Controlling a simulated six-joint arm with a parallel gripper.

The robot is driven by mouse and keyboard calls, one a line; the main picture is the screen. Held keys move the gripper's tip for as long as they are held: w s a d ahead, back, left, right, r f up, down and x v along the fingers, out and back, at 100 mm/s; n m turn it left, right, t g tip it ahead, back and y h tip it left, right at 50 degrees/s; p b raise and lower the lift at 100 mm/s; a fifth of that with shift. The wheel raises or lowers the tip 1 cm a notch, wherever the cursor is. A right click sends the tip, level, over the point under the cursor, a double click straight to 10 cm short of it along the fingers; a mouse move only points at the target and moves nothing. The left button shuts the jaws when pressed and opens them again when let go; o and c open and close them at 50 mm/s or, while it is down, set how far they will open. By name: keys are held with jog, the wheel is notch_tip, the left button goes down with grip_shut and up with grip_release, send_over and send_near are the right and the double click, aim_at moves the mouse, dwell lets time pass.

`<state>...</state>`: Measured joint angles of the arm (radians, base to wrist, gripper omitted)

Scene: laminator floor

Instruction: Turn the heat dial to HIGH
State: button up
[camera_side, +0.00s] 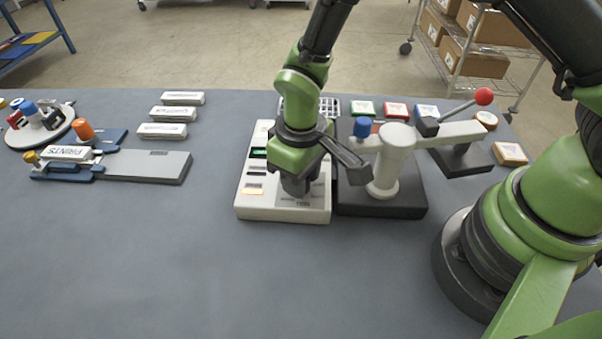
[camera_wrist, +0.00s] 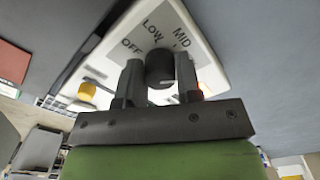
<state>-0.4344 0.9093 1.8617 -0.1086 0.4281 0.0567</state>
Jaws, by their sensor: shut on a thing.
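The heat dial (camera_wrist: 160,68) is a dark round knob on a pale control panel (camera_wrist: 203,52). The wrist view shows the labels OFF, LOW and MID around it; a HIGH label is not visible there. My gripper (camera_wrist: 159,78) is shut on the dial, with one finger on each side of it. The dial's pointer cannot be made out clearly. In the side view my gripper (camera_side: 296,186) reaches down onto the front part of the pale panel (camera_side: 252,206) and hides the dial.
Right of the panel stands a dark-based press (camera_side: 395,160) with a blue knob (camera_side: 362,127) and a red-balled lever (camera_side: 483,96). Several white blocks (camera_side: 168,113) and a grey fixture (camera_side: 150,166) lie to the left. The front of the table is clear.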

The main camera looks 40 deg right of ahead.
jog(key=shift+m, duration=0.9)
jog(key=o, duration=0.9)
jog(key=shift+o, duration=0.2)
notch_tip(320, 180, up, 9)
jog(key=shift+r, duration=0.5)
